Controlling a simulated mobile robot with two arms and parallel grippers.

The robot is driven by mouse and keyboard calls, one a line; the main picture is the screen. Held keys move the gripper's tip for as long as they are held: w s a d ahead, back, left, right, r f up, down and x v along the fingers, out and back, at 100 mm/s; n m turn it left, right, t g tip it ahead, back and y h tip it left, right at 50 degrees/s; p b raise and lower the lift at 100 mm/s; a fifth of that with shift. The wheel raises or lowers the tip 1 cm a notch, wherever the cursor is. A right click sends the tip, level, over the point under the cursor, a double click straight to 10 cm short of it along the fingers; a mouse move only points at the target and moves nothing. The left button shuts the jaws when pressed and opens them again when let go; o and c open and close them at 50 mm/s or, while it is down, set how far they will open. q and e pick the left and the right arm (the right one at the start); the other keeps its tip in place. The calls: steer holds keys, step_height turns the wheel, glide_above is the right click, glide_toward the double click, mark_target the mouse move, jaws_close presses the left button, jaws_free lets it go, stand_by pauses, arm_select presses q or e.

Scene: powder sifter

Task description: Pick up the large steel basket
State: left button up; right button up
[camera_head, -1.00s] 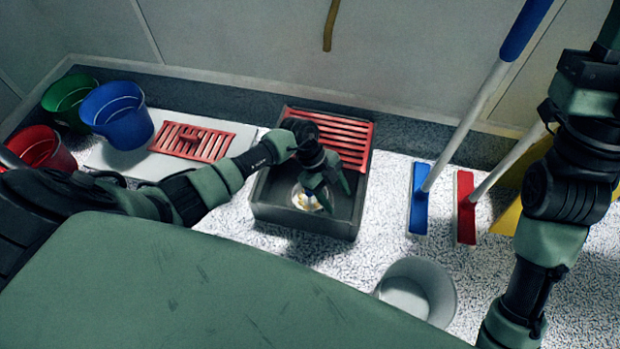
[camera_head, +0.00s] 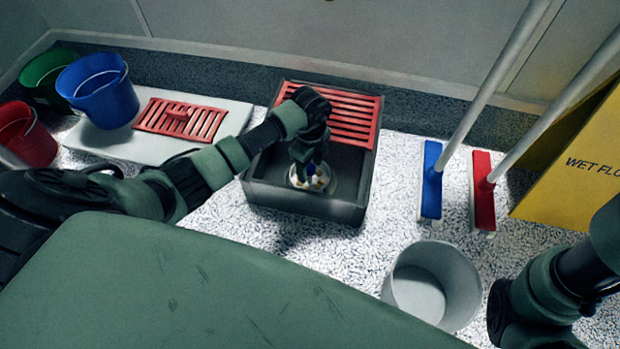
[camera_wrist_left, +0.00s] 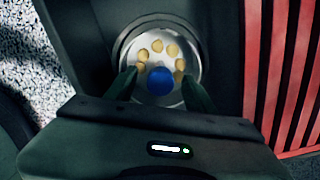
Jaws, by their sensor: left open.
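The large steel basket is a round, shiny bowl set in the floor of the dark sink (camera_head: 272,200); it shows in the head view (camera_head: 320,184) and in the left wrist view (camera_wrist_left: 151,63). Several yellowish pieces and one blue ball (camera_wrist_left: 160,81) lie in it. My left gripper (camera_head: 308,170) is over the basket, pointing down. In the left wrist view its two fingers (camera_wrist_left: 162,88) are apart, one at each side of the basket, with the ball between them. I cannot tell whether the fingers touch the basket.
A red grate (camera_head: 335,112) covers the sink's back part. A white slab (camera_head: 115,147) with another red grate stands left, near green, blue and red buckets. A grey bucket (camera_head: 432,285) stands front right. Blue and red brushes and a yellow sign (camera_head: 575,165) are right.

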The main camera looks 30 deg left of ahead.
mark_target(318, 178)
arm_select(q)
step_height(318, 178, down, 2)
steer(key=shift+f+b, duration=0.25)
steer(key=shift+b, duration=0.4)
steer(key=shift+r, duration=0.1)
jaws_close()
